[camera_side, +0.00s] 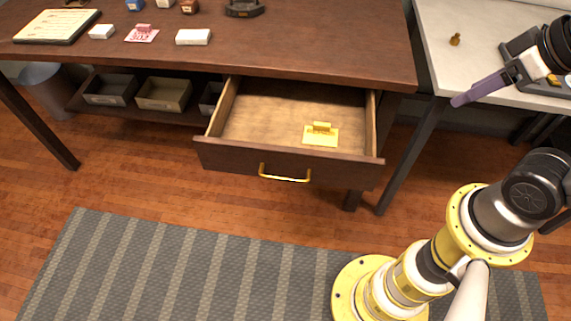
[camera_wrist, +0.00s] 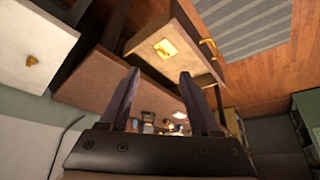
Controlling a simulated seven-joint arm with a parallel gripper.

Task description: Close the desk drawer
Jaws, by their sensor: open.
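The desk drawer (camera_side: 240,158) is pulled well out from under the dark wooden desk (camera_side: 300,50). Its front carries a brass bar handle (camera_side: 285,176). A yellow block on a yellow note (camera_side: 321,136) lies inside, toward the right. The wrist view also shows the open drawer (camera_wrist: 205,64) with its handle (camera_wrist: 208,48), beyond my fingers. My gripper (camera_side: 480,90) is up at the right, over the edge of the light table, well apart from the drawer. In the wrist view my gripper (camera_wrist: 160,88) has its two fingers spread, with nothing between them.
The light table (camera_side: 460,30) stands to the right, with a small brass knob (camera_side: 455,39) on it. Small boxes and a notepad (camera_side: 57,26) lie on the desk. Bins (camera_side: 163,94) sit on a shelf below. The striped rug (camera_side: 180,270) before the drawer is clear.

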